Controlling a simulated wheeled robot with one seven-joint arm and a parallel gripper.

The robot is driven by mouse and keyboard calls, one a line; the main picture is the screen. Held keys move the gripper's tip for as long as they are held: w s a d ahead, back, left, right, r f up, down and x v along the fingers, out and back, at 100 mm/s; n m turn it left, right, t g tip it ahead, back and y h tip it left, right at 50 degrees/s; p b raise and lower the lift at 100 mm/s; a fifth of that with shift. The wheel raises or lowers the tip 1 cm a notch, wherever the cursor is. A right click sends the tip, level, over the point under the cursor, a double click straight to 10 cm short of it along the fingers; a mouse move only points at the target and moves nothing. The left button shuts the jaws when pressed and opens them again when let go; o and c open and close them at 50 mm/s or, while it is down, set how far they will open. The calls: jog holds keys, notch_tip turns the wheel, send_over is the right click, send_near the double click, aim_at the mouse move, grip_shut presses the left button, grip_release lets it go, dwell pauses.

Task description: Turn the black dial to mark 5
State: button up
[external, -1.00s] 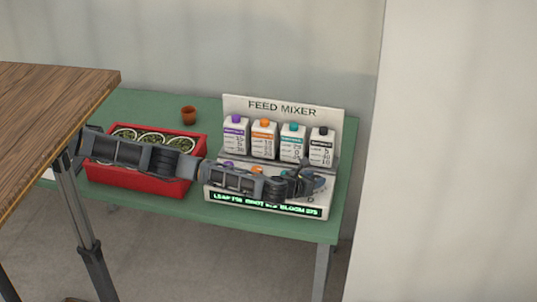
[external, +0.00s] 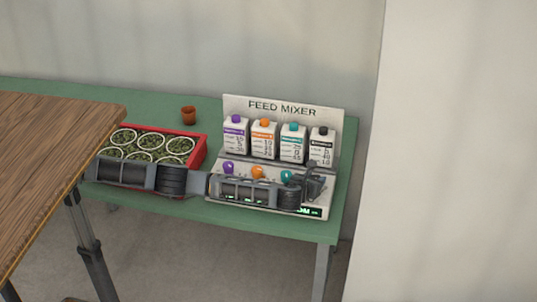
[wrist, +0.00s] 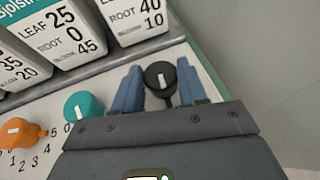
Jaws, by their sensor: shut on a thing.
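The black dial (wrist: 157,72) sits at the right end of the dial row on the feed mixer (external: 226,104). It has a white pointer line on its face. My gripper (wrist: 160,90) is shut on it, with one blue finger on each side. In the external view, my gripper (external: 316,182) is at the panel's right end and hides the black dial. The numbers around the black dial are covered by my gripper in the wrist view, so its setting cannot be read.
The teal dial (wrist: 82,105) and orange dial (wrist: 18,132) stand left of my gripper; a purple dial (external: 228,168) is farther left. Labelled bottles (external: 292,148) stand behind. A red tray (external: 196,154) of potted plants and a brown pot (external: 188,115) share the green table (external: 340,190).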

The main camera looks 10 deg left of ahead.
jog(key=shift+r+b, duration=0.1)
jog(key=shift+b, duration=0.65)
jog(key=o, duration=1)
jog(key=shift+s+r+p, duration=0.4)
jog(key=shift+s+p, duration=0.2)
jog(key=shift+p, duration=0.45)
jog(key=shift+f+p+v, duration=0.1)
jog(key=shift+p+v, duration=0.5)
jog(key=shift+v, duration=0.95)
jog(key=shift+f+p+v, duration=0.15)
jog(key=shift+p+v, duration=0.45)
jog(key=shift+v, duration=1)
jog(key=shift+s, duration=0.1)
